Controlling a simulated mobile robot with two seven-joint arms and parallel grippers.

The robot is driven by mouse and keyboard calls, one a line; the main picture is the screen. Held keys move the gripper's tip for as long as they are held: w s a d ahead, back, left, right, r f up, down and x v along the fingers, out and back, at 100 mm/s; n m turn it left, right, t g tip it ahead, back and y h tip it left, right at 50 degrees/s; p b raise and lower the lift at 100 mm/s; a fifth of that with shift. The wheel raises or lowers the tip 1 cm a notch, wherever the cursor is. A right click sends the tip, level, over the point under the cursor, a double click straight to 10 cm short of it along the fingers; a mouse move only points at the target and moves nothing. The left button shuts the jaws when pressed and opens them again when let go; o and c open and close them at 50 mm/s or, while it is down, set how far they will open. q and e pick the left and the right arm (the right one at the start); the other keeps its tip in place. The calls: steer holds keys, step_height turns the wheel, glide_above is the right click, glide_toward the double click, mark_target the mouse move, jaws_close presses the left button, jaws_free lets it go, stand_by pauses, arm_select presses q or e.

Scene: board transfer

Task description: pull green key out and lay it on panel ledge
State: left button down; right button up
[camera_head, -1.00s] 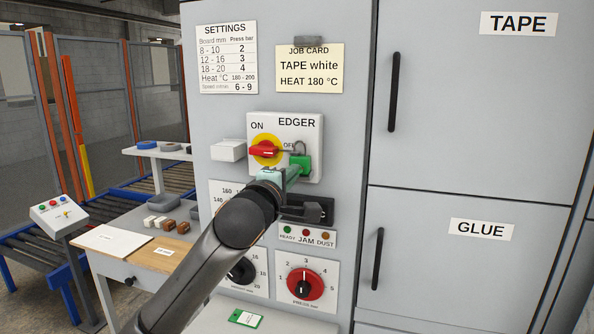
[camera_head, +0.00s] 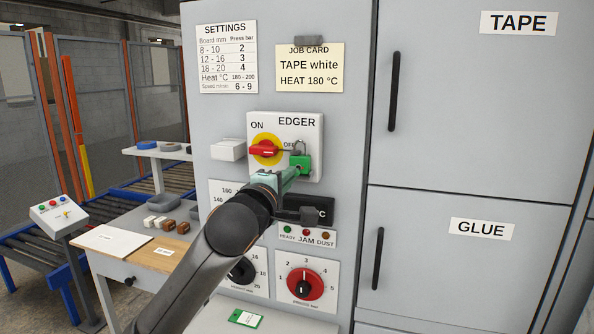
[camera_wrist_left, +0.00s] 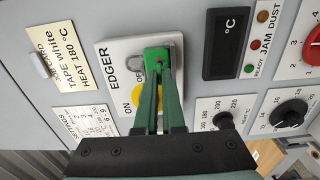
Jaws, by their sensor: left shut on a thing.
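A green padlock (camera_head: 301,165) hangs by its shackle on the EDGER switch plate (camera_head: 315,140), beside the red rotary handle (camera_head: 263,149). It also shows in the left wrist view (camera_wrist_left: 157,57). My left gripper (camera_head: 292,174) is at the padlock's lower face, its green fingers nearly together. In the left wrist view its fingertips (camera_wrist_left: 159,80) are shut at the keyhole area. The green key between them is mostly hidden, and I cannot make out its shape. The panel ledge (camera_head: 290,322) is at the bottom of the head view. My right gripper is not in view.
A green-edged tag (camera_head: 245,318) lies on the ledge's left part. Below the padlock are a dark display (camera_head: 322,209), indicator lights and a red press knob (camera_head: 305,284). A white box (camera_head: 227,150) juts out left of the switch. A side table (camera_head: 150,245) stands at left.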

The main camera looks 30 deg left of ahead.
arm_select(q)
steer(key=shift+s+d, duration=0.1)
steer(key=shift+s, duration=0.25)
steer(key=shift+v, duration=2.15)
